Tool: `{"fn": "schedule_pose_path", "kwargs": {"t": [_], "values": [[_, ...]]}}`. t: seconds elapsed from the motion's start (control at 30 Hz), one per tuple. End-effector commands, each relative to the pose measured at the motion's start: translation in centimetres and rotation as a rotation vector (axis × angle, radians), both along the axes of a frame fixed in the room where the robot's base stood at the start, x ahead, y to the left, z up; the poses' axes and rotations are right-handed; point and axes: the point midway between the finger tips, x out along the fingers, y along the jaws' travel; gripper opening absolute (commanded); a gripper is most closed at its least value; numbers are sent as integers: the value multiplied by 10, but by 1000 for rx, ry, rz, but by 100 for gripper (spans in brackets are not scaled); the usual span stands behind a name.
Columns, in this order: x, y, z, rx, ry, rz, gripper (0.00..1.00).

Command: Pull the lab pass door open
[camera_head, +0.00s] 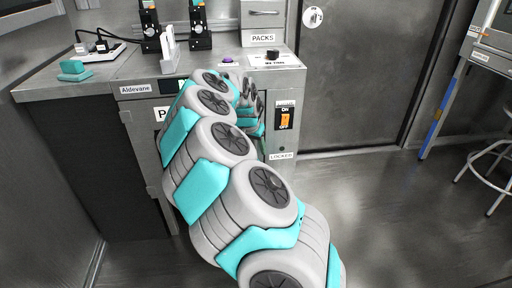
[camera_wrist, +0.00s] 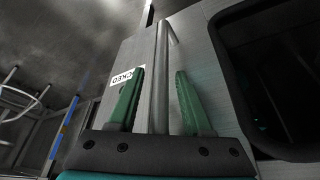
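A grey cabinet front with a vertical metal bar handle (camera_wrist: 161,85) shows in the wrist view; I take it for the lab pass door (camera_wrist: 196,62). My gripper (camera_wrist: 161,73) has two green fingers standing apart, one on each side of the bar. A gap shows between the bar and each finger; I cannot tell how deep the bar sits between them. In the head view my arm covers the handle and most of the cabinet front.
An orange switch (camera_head: 285,121) marked "ON" is on the cabinet, above a small label (camera_head: 281,156). The worktop (camera_head: 100,80) holds pipettes and a power strip. A dark recess or window (camera_wrist: 275,75) is right of the handle. Open floor (camera_head: 370,210) lies right; a stool (camera_head: 490,160) stands farther right.

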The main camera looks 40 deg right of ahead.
Motion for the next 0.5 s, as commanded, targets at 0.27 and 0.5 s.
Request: {"fn": "schedule_pose_path", "kwargs": {"t": [0.27, 0.5], "values": [[0, 0, 0, 0, 0, 0, 19], [0, 0, 0, -1, 0, 0, 0]]}}
